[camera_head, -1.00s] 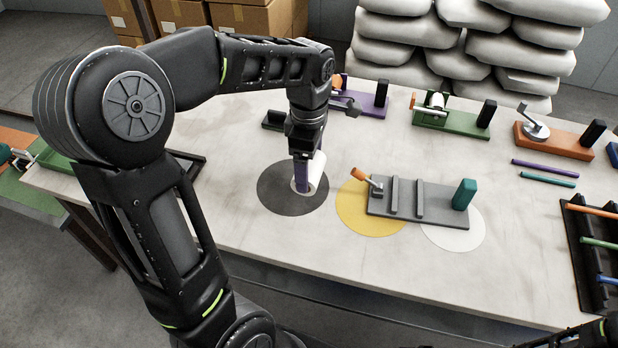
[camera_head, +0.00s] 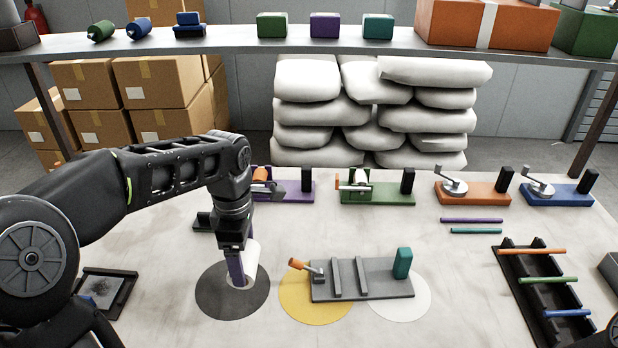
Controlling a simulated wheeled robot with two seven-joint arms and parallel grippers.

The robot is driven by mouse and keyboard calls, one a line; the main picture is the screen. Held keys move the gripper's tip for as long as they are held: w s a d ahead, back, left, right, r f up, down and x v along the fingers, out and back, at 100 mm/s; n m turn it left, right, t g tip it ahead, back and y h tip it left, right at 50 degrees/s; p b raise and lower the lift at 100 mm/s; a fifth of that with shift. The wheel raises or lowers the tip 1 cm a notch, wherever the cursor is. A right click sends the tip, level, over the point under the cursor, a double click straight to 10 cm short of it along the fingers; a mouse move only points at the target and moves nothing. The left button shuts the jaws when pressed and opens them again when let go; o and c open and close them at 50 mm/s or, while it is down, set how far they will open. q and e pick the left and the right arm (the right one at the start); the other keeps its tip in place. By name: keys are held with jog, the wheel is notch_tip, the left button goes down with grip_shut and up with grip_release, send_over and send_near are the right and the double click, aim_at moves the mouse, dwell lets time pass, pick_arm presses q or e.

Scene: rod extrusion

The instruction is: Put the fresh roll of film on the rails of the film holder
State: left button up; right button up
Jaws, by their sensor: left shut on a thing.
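The film roll (camera_head: 251,262) is a white cylinder, upright over the black disc (camera_head: 222,308) at left centre. My left gripper (camera_head: 238,268) points straight down and is shut on it. A purple upright strip shows on the roll's left side, and the gripper hides part of the roll. I cannot tell whether the roll's foot touches the disc. The film holder (camera_head: 380,287) is a grey base right of the roll, with two upright rails, an orange-handled lever on its left and a teal block on its right. The rails are empty. My right gripper is not in view.
The holder lies over a yellow disc (camera_head: 308,308) and a white disc (camera_head: 412,308). Purple, green, orange and blue fixtures line the table's back. A black rack (camera_head: 520,262) with coloured rods stands right. A shelf (camera_head: 240,42) crosses above.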

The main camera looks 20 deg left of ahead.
aim_at(250, 244)
pick_arm(q)
jog(key=m, duration=0.2)
jog(key=shift+r+m, duration=0.1)
jog(key=shift+m, duration=0.2)
jog(key=w+m, duration=0.1)
jog(key=m, duration=0.1)
jog(key=w+r+m, duration=0.1)
jog(key=m, duration=0.1)
jog(key=w+r+m, duration=0.1)
jog(key=m, duration=0.1)
jog(key=w+d+f+m, duration=0.3)
jog(key=w+d+m, duration=0.8)
jog(key=d+m, duration=0.1)
jog(key=shift+w+d+f+m, duration=0.25)
jog(key=shift+f+m, duration=0.15)
jog(key=shift+m, duration=0.2)
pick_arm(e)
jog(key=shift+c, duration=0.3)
